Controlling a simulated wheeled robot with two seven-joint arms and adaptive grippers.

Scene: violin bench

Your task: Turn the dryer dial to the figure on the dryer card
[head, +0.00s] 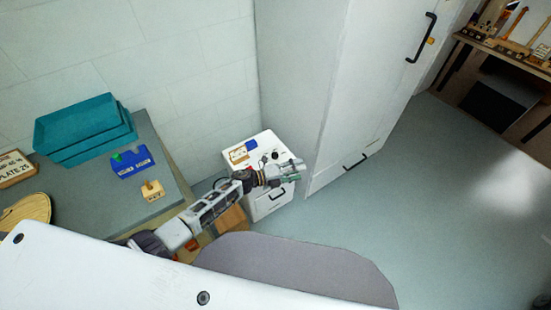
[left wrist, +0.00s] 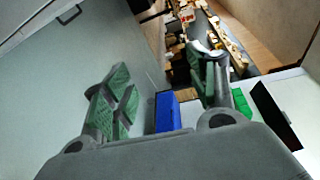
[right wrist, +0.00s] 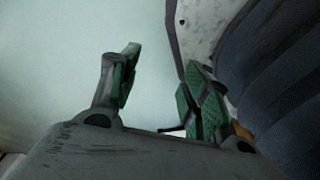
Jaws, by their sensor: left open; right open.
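The dryer is a small white cabinet (head: 262,206) standing on the floor against the tall locker. On its white top are a wood-framed card (head: 238,153), too small to read, and a small dark round knob (head: 275,155) that looks like the dial. Its setting cannot be made out. My left gripper (head: 296,170) reaches over the front right of the dryer top, apart from the knob. In the left wrist view its green-padded fingers (left wrist: 165,95) are spread with nothing held between them. My right gripper (right wrist: 160,90) is open and empty over pale floor, out of the head view.
A blue block (head: 251,145) sits on the dryer top. The tall pale locker (head: 350,90) stands close on the right. A bench at left holds teal trays (head: 85,128), a blue holder (head: 133,162) and a wooden block (head: 152,190). Floor (head: 440,180) at right is clear.

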